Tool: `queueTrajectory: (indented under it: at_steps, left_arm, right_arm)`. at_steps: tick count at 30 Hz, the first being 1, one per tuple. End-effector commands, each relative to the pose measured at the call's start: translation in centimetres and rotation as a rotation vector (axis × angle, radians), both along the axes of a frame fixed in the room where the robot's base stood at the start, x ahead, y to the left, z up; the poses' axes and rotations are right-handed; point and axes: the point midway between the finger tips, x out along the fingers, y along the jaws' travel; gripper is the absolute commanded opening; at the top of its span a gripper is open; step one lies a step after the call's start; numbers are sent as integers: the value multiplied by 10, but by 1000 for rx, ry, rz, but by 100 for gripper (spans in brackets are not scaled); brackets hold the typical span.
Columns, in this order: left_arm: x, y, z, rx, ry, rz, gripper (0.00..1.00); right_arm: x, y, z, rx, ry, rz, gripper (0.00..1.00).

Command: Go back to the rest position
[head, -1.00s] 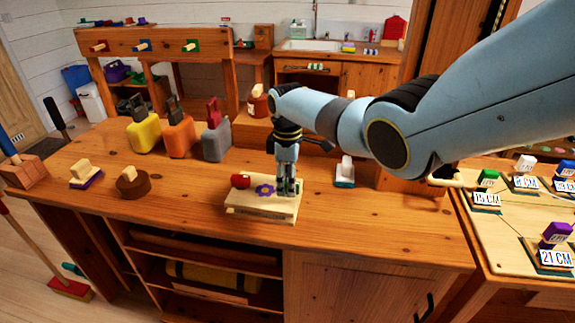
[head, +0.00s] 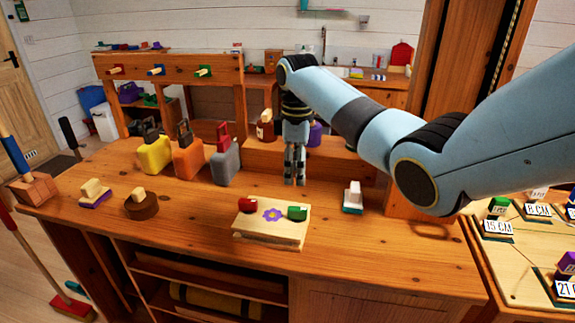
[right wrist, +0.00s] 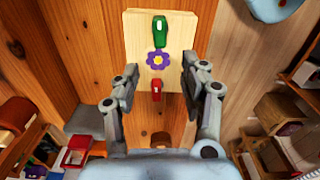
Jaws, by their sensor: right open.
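My right gripper (head: 295,182) points straight down above the wooden worktop (head: 330,265), behind a pale wooden board (head: 270,238). It is open and empty. The board carries a red piece (head: 248,204) at its left, a purple flower (head: 272,215) in the middle and a green piece (head: 297,212) at its right. In the right wrist view the two fingers (right wrist: 162,84) stand apart, with the board, green piece (right wrist: 160,32), flower (right wrist: 158,60) and red piece (right wrist: 156,90) seen between and beyond them. My left gripper is not in view.
Yellow (head: 154,156), orange (head: 188,158) and grey (head: 225,162) padlock-like blocks stand left of the gripper. A white and teal stamp-like block (head: 353,197) stands to the right. A raised wooden shelf (head: 330,164) lies behind. The worktop's front right is clear.

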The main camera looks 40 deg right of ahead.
Motion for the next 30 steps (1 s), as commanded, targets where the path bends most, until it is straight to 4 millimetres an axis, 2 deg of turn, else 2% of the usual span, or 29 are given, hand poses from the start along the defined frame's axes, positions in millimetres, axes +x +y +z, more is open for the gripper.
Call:
queueTrajectory:
  at_steps: [8, 11, 14, 16, 19, 21, 24, 30]
  left_arm:
    - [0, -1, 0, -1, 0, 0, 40]
    - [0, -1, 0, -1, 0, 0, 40]
    - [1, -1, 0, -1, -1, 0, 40]
    - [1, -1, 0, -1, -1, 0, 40]
    - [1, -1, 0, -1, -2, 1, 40]
    - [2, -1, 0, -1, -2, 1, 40]
    - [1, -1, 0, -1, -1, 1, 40]
    - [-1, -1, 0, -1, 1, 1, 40]
  right_arm:
    - [-1, 1, -2, -1, -1, -2, 44]
    - [-13, 7, -14, -15, -11, -23, 44]
    - [-44, 22, -37, -40, -37, -78, 44]
    - [-75, 36, -53, -57, -71, -138, 44]
    - [-128, 58, -66, -63, -129, -241, 44]
    - [-161, 71, -66, -58, -166, -310, 44]
    - [-197, 84, -60, -44, -208, -392, 44]
    - [-251, 100, -41, -13, -264, -517, 44]
